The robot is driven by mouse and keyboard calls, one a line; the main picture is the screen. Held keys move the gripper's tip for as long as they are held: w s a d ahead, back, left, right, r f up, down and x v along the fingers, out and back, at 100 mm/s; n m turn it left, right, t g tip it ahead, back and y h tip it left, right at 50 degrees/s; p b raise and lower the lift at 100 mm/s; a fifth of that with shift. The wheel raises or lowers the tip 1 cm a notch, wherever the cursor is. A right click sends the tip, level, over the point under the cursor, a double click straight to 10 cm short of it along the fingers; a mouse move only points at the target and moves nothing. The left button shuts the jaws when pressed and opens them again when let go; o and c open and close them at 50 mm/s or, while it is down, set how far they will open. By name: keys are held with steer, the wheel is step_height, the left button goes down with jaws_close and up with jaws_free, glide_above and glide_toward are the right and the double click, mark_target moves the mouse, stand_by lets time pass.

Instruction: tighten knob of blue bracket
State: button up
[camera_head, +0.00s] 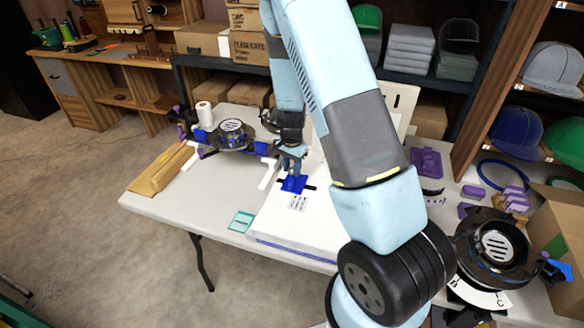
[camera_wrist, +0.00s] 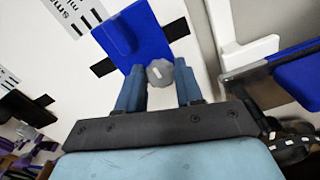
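The blue bracket (camera_head: 294,184) is fixed on the white board (camera_head: 275,222) on the table. In the wrist view the blue bracket (camera_wrist: 136,40) is a blue plate lying over black strips. Its grey knob (camera_wrist: 160,72), with a small light mark on its face, is at the plate's near edge. My gripper (camera_head: 291,160) is at the bracket. The knob cannot be made out in the head view.
A black round device with blue parts (camera_head: 232,132) stands left of the board. White bars (camera_wrist: 250,54) rise beside the bracket. A teal-edged card (camera_head: 242,222) lies at the table's front. Purple parts (camera_head: 430,162) and another black round device (camera_head: 494,246) are at the right.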

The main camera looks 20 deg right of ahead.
mark_target(292, 171)
steer(key=o, duration=0.5)
steer(key=shift+c, duration=0.2)
step_height(292, 171, up, 14)
steer(key=shift+f, duration=0.15)
stand_by(0.4)
steer(key=s+r+n+t+y, duration=0.1)
steer(key=s+r+n, duration=0.2)
steer(key=s+r, duration=0.45)
steer(key=s+r+n+t+y, duration=0.15)
steer(key=s+r, duration=0.25)
steer(key=r, duration=0.7)
steer(key=s+r+n+t+h, duration=0.1)
steer(key=s+r+n, duration=0.2)
steer(key=s, duration=0.5)
steer(key=s+r+n+t+h, duration=0.1)
steer(key=s+r+n+t, duration=0.1)
steer(key=s+r, duration=0.3)
steer(key=s+n, duration=0.1)
steer(key=s, duration=0.2)
steer(key=shift+s+d+r, duration=0.2)
steer(key=shift+s+r, duration=0.05)
